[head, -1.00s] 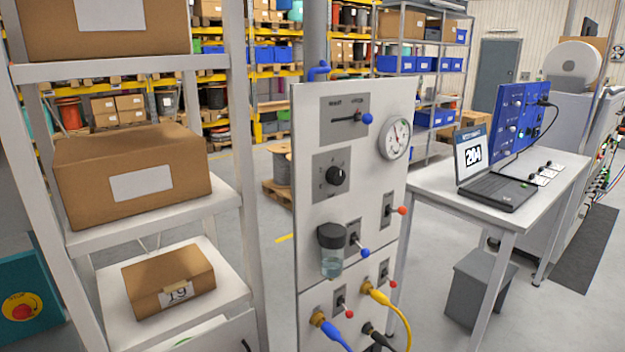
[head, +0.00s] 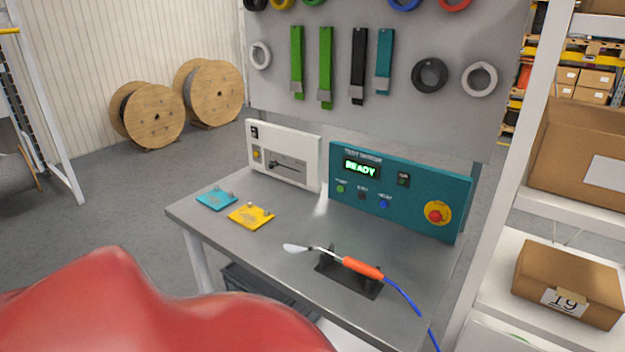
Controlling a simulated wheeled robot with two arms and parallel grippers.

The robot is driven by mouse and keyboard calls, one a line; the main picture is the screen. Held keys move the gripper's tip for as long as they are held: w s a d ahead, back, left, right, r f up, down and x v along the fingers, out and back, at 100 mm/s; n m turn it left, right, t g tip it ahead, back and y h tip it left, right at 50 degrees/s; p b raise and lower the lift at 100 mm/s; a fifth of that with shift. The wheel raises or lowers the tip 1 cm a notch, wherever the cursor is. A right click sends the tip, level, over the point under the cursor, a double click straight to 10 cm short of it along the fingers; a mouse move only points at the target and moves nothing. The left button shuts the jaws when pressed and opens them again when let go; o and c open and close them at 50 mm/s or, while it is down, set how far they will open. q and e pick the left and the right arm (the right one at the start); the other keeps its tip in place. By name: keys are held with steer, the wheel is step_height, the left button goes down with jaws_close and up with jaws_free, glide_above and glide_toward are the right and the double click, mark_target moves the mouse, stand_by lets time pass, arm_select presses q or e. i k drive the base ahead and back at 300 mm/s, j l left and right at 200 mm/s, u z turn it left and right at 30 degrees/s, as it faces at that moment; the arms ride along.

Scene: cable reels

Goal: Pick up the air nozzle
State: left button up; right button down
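The air nozzle (head: 362,268) has an orange handle, a thin metal tube with a pale tip pointing left, and a blue hose (head: 405,300) running off its right end. It rests on a black holder (head: 338,277) near the front right of the grey workbench (head: 295,238). The hose drops over the bench's front edge. Neither of my grippers is in view. A large red part of my own body fills the lower left and hides the floor and part of the bench's front.
A teal control panel (head: 400,190) reading READY and a white panel (head: 283,155) stand at the bench's back. A blue plate (head: 216,199) and a yellow plate (head: 250,216) lie at left. A shelf with box 19 (head: 567,285) stands right. Wooden reels (head: 150,115) stand far left.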

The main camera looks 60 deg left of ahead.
mark_target(374, 272)
steer(key=u, duration=1.65)
